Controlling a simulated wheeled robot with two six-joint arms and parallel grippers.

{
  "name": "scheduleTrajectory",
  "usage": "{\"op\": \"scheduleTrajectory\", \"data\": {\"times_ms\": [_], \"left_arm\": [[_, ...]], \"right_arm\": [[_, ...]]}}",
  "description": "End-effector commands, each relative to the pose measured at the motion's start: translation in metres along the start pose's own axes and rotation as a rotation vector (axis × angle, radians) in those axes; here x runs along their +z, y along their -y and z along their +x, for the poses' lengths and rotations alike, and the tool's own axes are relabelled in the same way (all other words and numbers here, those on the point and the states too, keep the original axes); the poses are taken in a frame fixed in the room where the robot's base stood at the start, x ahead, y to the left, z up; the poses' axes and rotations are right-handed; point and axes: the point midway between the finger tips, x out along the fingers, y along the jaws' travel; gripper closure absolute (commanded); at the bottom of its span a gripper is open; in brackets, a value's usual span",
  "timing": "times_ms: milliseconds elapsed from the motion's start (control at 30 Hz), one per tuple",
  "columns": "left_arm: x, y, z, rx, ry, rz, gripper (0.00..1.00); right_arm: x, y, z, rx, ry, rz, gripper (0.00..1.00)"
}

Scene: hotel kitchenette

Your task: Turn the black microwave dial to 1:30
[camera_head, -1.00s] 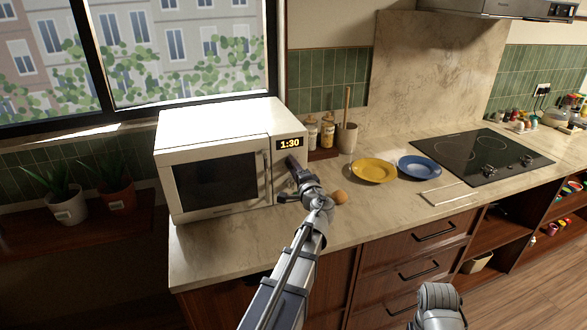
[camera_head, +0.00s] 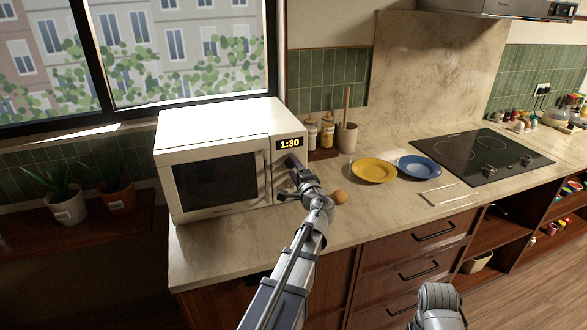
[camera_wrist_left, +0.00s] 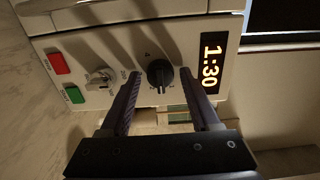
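The white microwave (camera_head: 215,135) stands on the counter, and its lit display (camera_head: 289,143) reads 1:30. The display also shows in the left wrist view (camera_wrist_left: 210,62), turned sideways. The round black dial (camera_wrist_left: 160,74) is on the control panel beside the display; in the head view my gripper hides it. My left gripper (camera_head: 288,177) is at the panel. In the left wrist view its two fingers (camera_wrist_left: 160,82) are spread, one on each side of the dial, with a visible gap on both sides. My right gripper is out of view; only a grey part of that arm shows.
A red button (camera_wrist_left: 58,63), a green button (camera_wrist_left: 74,94) and a metallic knob (camera_wrist_left: 100,79) are on the same panel. An egg-like brown object (camera_head: 340,197) lies close to my left wrist. Yellow (camera_head: 374,171) and blue (camera_head: 419,167) plates lie to the right.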

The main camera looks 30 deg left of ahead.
Motion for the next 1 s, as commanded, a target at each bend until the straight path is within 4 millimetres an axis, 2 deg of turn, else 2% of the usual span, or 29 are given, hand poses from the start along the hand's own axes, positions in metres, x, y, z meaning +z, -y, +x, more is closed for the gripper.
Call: {"op": "scheduleTrajectory", "data": {"times_ms": [100, 367, 733, 1000], "left_arm": [[0.000, 0.000, 0.000, 0.000, 0.000, 0.000, 0.26], [0.000, 0.000, -0.003, 0.000, 0.000, 0.000, 0.26], [0.001, 0.000, -0.059, 0.000, -0.002, 0.000, 0.26], [0.000, 0.000, -0.078, 0.000, 0.000, 0.000, 0.26]], "right_arm": [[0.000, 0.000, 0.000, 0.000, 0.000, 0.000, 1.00], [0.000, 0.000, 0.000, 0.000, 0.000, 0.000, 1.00], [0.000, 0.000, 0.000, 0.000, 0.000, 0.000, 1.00], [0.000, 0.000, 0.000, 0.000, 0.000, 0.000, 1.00]]}}
